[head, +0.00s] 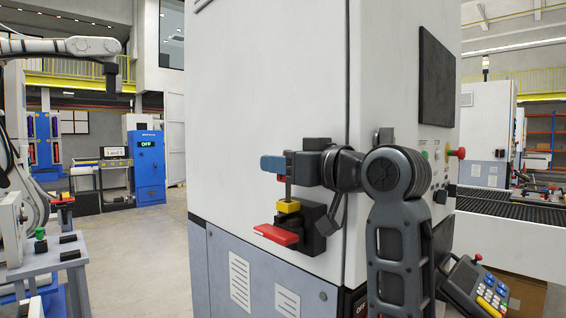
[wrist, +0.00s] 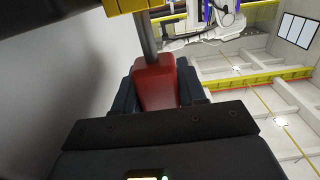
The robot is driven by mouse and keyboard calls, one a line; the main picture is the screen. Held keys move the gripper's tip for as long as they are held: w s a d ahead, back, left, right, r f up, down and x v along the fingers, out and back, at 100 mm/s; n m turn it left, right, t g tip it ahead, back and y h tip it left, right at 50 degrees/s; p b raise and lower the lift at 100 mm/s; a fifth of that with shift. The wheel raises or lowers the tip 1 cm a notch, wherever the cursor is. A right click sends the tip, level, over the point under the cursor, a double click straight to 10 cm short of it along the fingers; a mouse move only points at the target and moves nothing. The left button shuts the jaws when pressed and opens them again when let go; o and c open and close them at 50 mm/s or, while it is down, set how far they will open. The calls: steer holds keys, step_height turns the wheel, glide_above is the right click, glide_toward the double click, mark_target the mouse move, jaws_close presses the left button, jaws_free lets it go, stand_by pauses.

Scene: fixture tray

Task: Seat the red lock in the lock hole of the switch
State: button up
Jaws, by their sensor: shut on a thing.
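My gripper (head: 274,164) is shut on the red lock (wrist: 155,85), whose body sits between the two dark fingers in the wrist view. In the head view only a small red part of the lock (head: 281,178) shows below the fingers. Its grey shackle (wrist: 148,38) points toward the yellow part (wrist: 128,5) of the switch. In the head view the black switch (head: 318,222) has a yellow piece (head: 288,206) and a red handle (head: 277,235) sticking out to the left. The shackle appears to meet the yellow piece; the hole itself is hidden, so I cannot tell how deep it sits.
The switch is mounted on the tall white and grey cabinet (head: 265,80), close behind my gripper. A table with small parts (head: 45,262) stands at the left. A keypad device (head: 478,288) is at the lower right. Open floor (head: 145,240) lies left of the cabinet.

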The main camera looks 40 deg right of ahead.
mark_target(283, 181)
steer(key=shift+f+b, duration=1)
steer(key=shift+f, duration=0.65)
steer(key=o, duration=1.2)
steer(key=shift+s, duration=0.15)
steer(key=s+b, duration=0.7)
steer(key=shift+s, duration=0.25)
